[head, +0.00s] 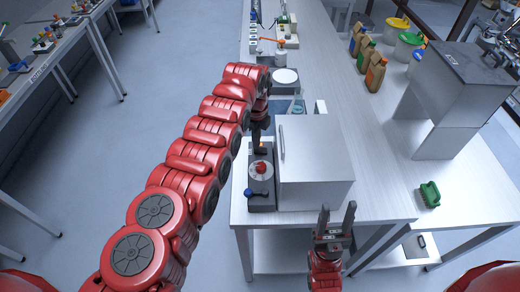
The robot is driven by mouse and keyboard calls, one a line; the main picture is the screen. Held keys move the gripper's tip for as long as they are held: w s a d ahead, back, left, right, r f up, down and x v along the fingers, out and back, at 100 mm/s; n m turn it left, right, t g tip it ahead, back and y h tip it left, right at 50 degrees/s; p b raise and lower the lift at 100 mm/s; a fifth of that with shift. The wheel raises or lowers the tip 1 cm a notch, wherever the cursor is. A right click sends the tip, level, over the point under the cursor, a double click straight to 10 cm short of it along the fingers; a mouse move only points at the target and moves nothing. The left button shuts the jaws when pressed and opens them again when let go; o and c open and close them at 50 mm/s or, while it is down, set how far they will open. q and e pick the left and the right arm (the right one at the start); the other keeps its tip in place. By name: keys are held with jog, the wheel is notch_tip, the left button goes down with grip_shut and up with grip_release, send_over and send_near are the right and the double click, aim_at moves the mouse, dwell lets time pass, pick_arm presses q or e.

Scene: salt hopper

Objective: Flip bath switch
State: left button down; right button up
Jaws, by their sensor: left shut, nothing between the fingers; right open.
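I cannot make out a switch clearly, and I cannot tell which device is the bath. A white box-shaped unit with a handle (315,165) stands at the near left end of the white bench. Beside it on the left is a small blue-grey device (262,204) with a round vessel holding something red. My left gripper (260,148) is shut and points down just behind that vessel, left of the white unit. Its arm hides part of the bench edge, and contact is unclear. My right gripper (337,210) is open and empty in front of the bench's near edge.
Behind the white unit are a tray with blue glassware (297,108) and a round white plate (285,76). The bench middle is largely clear.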

pick_arm(q)
jog(key=shift+f+b, duration=0.95)
jog(key=shift+b, duration=0.05)
dwell(0.3)
jog(key=shift+s+r, duration=0.1)
jog(key=shift+r+p, duration=1)
jog(key=shift+r, duration=0.25)
notch_tip(320, 180, up, 2)
jog(key=shift+r+p, duration=0.1)
jog(key=shift+p, duration=0.35)
jog(key=shift+r, duration=1.1)
